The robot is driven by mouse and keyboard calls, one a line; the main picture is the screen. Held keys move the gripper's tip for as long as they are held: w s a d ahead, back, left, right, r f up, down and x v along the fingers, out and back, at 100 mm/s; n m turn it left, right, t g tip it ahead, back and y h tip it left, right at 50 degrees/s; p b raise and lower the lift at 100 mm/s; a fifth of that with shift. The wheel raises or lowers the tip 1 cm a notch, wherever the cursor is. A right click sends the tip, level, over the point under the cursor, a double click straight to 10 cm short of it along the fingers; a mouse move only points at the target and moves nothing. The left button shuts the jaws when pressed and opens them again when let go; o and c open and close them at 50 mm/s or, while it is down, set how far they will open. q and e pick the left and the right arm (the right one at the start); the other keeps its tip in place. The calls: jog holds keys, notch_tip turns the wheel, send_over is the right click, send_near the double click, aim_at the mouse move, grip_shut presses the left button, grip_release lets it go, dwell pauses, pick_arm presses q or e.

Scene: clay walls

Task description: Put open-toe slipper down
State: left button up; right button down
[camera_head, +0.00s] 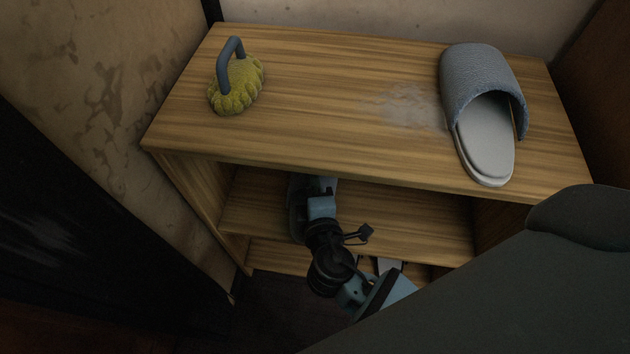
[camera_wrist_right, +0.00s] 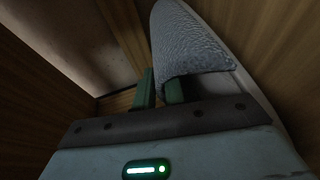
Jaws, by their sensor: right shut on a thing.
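An open-toe slipper (camera_wrist_right: 195,45) with a grey-blue textured upper and pale sole fills the upper right of the right wrist view. The green fingers of my right gripper (camera_wrist_right: 161,90) are shut on the edge of its upper. In the head view my right gripper (camera_head: 319,197) reaches into the shelf unit's middle compartment, under the top board. The held slipper shows there only as a dark grey sliver (camera_head: 296,212) left of the gripper; the rest is hidden. I cannot tell whether it touches the shelf board. My left gripper is not in view.
A similar slipper (camera_head: 480,110) lies on the right of the wooden top board (camera_head: 330,100). A yellow-green brush with a blue handle (camera_head: 236,82) stands at its left. The middle shelf (camera_head: 420,222) looks bare right of my arm. A pale object (camera_head: 389,265) shows lower down.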

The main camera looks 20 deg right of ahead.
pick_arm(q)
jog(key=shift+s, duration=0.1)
pick_arm(e)
jog(key=shift+f, duration=0.1)
jog(key=c, duration=1.9)
grip_release()
jog(key=shift+f, duration=0.1)
jog(key=o, duration=0.4)
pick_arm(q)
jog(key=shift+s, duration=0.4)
